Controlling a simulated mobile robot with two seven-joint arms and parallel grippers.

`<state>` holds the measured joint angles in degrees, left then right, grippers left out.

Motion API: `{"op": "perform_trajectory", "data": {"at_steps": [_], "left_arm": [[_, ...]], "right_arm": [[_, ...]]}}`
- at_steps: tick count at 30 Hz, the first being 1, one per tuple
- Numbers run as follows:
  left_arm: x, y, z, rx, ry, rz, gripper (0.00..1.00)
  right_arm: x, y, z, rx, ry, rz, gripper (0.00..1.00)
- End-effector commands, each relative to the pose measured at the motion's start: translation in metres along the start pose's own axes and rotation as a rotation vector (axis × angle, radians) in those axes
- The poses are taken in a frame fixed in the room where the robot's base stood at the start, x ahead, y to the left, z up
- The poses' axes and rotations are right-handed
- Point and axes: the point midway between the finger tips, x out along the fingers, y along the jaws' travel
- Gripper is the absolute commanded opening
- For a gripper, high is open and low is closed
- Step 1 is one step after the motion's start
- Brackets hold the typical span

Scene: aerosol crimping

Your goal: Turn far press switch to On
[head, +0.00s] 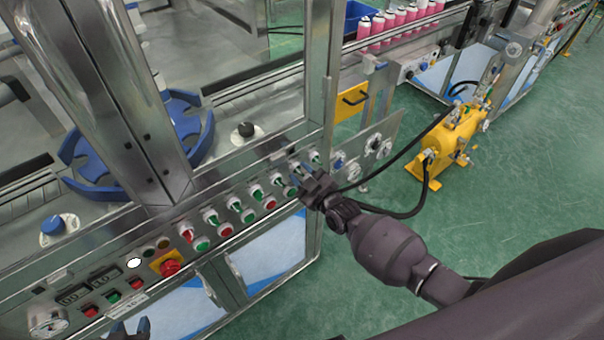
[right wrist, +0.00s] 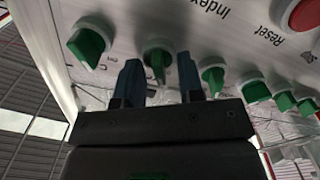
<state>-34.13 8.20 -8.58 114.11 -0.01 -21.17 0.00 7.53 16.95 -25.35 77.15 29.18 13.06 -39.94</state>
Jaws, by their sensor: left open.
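In the right wrist view one green switch (right wrist: 157,62) stands between the two blue fingers of my right gripper (right wrist: 159,78). The fingers are apart, one on each side of it, with no clear contact. In the head view my right gripper (head: 301,175) is at the far right part of the row and hides some of the panel. I cannot read which switch is labelled as the press switch. My left gripper (head: 142,326) shows only its tip at the bottom edge; it is open.
Another green switch (right wrist: 88,45) is beside my right fingers, and a further one (right wrist: 212,78) lies on the other side. A red emergency button (head: 170,266) and two displays are at the panel's near end. A yellow machine (head: 450,140) with black hoses stands on the green floor.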

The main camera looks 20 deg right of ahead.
Motion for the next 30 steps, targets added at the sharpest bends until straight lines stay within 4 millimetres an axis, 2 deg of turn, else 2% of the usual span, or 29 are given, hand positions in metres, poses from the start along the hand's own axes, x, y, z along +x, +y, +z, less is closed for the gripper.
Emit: {"op": "perform_trajectory", "data": {"at_steps": [2,3,9,10,20,30], "left_arm": [[-0.0001,0.0000,0.0002,0.000,0.000,0.000,0.43],[-0.0002,0.0000,0.0004,0.000,-0.001,0.000,0.43],[-0.0018,-0.0001,0.0032,-0.001,-0.006,-0.001,0.43],[-0.0022,-0.0001,0.0037,-0.001,-0.007,-0.001,0.43],[-0.0032,-0.0002,0.0066,-0.002,-0.012,-0.001,0.43],[-0.0003,0.0003,0.0057,-0.001,-0.007,0.000,0.43]], "right_arm": [[-0.0002,-0.0001,0.0000,0.000,0.000,0.000,0.35],[-0.0002,-0.0001,0.0000,0.000,0.000,0.000,0.32],[-0.0004,-0.0001,0.0001,0.000,0.000,0.000,0.01],[-0.0004,-0.0001,0.0001,0.000,0.000,0.000,0.00],[-0.0006,-0.0001,0.0003,0.024,-0.001,0.000,0.00],[-0.0008,0.0004,0.0010,0.218,-0.002,-0.001,0.00]]}}
